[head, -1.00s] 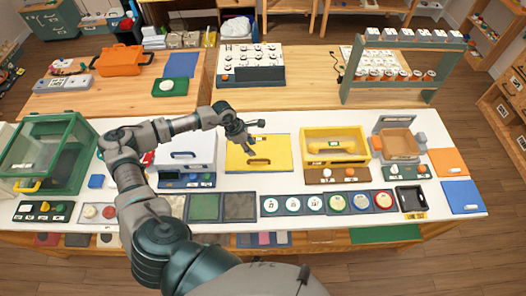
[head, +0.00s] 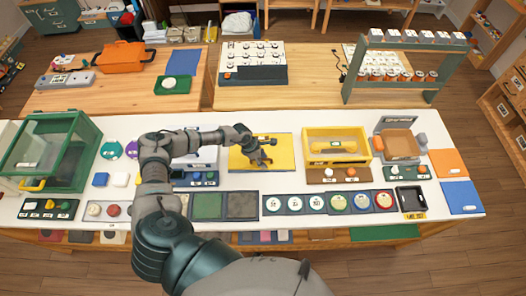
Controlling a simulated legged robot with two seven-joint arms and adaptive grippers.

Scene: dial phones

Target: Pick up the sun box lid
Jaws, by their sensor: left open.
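A flat yellow panel (head: 284,160), which looks like the sun box lid, lies on the white table. It showed a dark handle earlier, which my gripper now covers. My left gripper (head: 262,158) is directly over the middle of this panel, pointing down, with its fingers apart and nothing seen between them. Whether the fingers touch the handle cannot be told. A yellow box (head: 365,135) stands to the right of the panel, with a yellow bar-shaped thing (head: 335,147) in it. My right gripper does not show.
A white box (head: 205,155) stands left of the panel, partly behind my arm. A green glass case (head: 60,145) is at the far left. A row of tiles (head: 245,206) lies in front of the panel. A grey box (head: 395,140) stands right.

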